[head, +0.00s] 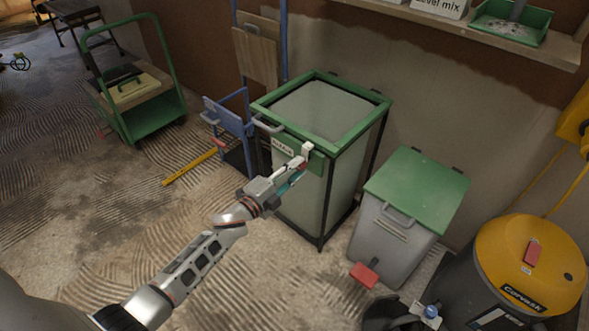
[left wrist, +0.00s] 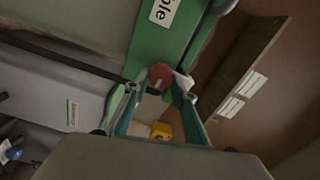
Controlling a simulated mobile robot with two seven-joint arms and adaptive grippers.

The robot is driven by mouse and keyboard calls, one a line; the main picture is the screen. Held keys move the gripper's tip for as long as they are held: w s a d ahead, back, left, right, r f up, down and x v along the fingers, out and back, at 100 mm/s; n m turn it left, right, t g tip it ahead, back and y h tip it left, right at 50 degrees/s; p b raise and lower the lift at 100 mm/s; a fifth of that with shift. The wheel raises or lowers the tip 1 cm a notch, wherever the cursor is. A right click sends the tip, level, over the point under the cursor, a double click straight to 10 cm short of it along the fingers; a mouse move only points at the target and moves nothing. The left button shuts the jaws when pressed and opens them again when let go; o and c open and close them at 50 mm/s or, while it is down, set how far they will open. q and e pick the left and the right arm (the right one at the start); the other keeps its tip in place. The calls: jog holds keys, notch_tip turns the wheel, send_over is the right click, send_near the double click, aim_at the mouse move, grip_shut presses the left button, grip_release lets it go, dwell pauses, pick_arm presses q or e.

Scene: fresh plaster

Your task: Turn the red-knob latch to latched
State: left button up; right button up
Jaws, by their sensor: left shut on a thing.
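The red-knob latch shows its round red knob (left wrist: 160,77) in the left wrist view, in front of a green rail with a white label. In the head view it is on the front of the green-framed bin (head: 292,137), near the right front corner, beside a small white block (head: 307,149). My left gripper (head: 299,166) reaches it from the lower left. Its teal fingers (left wrist: 158,90) are shut on the knob in the left wrist view. The fingers partly hide the latch, and I cannot tell its exact angle. My right gripper is not in view.
A grey bin with a green lid (head: 416,190) and red pedal (head: 364,275) stands right of the framed bin. A yellow-topped vacuum (head: 530,262) is at the far right. A blue hand truck (head: 232,124) and green cart (head: 150,117) stand left. The floor at front left is clear.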

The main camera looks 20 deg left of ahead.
pick_arm(q)
jog(key=shift+r+n, duration=0.1)
jog(key=shift+n, duration=0.2)
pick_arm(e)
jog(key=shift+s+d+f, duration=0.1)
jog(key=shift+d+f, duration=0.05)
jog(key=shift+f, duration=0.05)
pick_arm(q)
jog(key=o, duration=1.1)
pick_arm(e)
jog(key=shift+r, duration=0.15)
pick_arm(q)
jog(key=v, duration=1.2)
